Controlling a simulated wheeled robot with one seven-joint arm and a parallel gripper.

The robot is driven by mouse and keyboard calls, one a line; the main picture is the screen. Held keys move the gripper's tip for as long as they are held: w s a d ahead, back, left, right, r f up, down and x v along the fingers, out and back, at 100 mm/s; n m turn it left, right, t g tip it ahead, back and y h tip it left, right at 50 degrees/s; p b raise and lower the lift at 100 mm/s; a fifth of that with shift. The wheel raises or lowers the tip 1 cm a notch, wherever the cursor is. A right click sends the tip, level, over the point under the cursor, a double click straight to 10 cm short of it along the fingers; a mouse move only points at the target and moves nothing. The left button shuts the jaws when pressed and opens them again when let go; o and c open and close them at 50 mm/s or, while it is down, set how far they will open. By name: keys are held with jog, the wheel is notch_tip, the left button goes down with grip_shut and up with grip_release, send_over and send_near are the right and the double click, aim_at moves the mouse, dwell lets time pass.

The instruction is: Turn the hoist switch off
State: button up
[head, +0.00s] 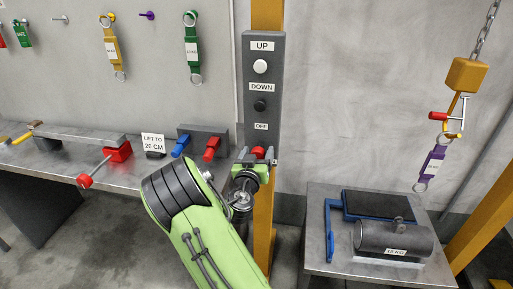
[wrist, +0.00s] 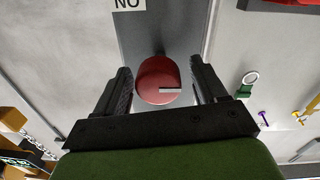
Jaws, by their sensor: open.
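The hoist control box (head: 263,75) hangs on the yellow post, with an UP label, a white button, a DOWN label, a black button and an OFF label (head: 261,127). Below that label is the red switch knob (head: 258,152). In the wrist view the round red knob (wrist: 158,80) sits between my fingers, its pale mark (wrist: 170,90) pointing right. My gripper (head: 255,161) is open around the knob, also in the wrist view (wrist: 160,68). Gaps show on both sides there. A label with letters like "NO" (wrist: 127,4) is at the top edge of that view.
A bench (head: 135,170) with clamps and a "LIFT TO 20 CM" sign (head: 153,143) stands left. Right, a table (head: 330,262) holds a dark 15 KG cylinder (head: 395,238). A chain (head: 487,30) with a yellow block (head: 466,74) hangs above it.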

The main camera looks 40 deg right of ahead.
jog(key=shift+s, duration=0.1)
jog(key=shift+c, duration=0.3)
jog(key=c, duration=1)
jog(key=shift+n, duration=0.3)
jog(key=n+b, duration=0.1)
jog(key=n, duration=0.2)
jog(key=shift+a+n, duration=0.1)
jog(key=shift+n, duration=0.2)
jog(key=n, duration=0.4)
jog(key=shift+n+b, duration=0.3)
jog(key=shift+b, duration=0.05)
jog(key=n, duration=0.4)
jog(key=shift+n+p, duration=0.3)
jog(key=shift+p, duration=0.1)
jog(key=shift+f+n+t+p, duration=0.15)
jog(key=shift+n+t+p, duration=0.4)
jog(key=shift+n, duration=1.85)
